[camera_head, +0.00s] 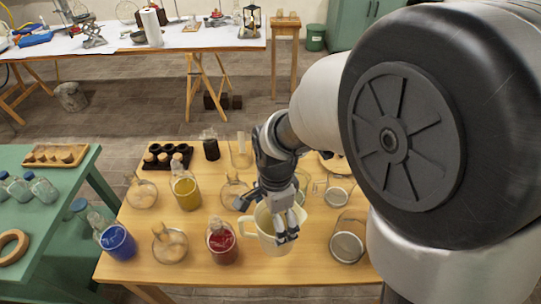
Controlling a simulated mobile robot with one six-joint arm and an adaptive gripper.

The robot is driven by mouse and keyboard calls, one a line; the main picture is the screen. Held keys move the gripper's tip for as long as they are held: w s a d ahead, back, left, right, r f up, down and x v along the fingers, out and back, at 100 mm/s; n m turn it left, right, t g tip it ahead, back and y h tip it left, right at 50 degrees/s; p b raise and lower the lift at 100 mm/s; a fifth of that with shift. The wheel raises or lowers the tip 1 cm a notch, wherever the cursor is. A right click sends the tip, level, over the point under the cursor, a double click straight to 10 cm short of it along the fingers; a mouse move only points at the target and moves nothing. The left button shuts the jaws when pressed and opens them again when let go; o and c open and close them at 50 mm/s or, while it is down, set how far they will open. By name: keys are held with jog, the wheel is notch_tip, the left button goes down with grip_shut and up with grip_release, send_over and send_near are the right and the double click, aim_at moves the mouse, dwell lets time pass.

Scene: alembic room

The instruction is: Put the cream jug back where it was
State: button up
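The cream jug (261,236) is at the front middle of the wooden table, upright, with its handle to the left and its open mouth up. My gripper (285,228) points down at the jug's right side, with its fingers overlapping the rim and front wall. The fingers hide part of the jug's right side. I cannot tell whether they grip the wall or only overlap it, nor whether the jug's base touches the table.
The wooden table (190,260) is crowded with glassware. A red flask (222,246) stands close left of the jug, and a glass vessel (347,247) stands to the right. Yellow (186,193) and blue (117,241) bottles stand further left. The front edge strip is clear.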

jog(key=shift+f+b, duration=0.95)
jog(key=shift+f, duration=2.05)
jog(key=shift+f, duration=0.25)
jog(key=o, duration=1.7)
jog(key=shift+r, duration=0.1)
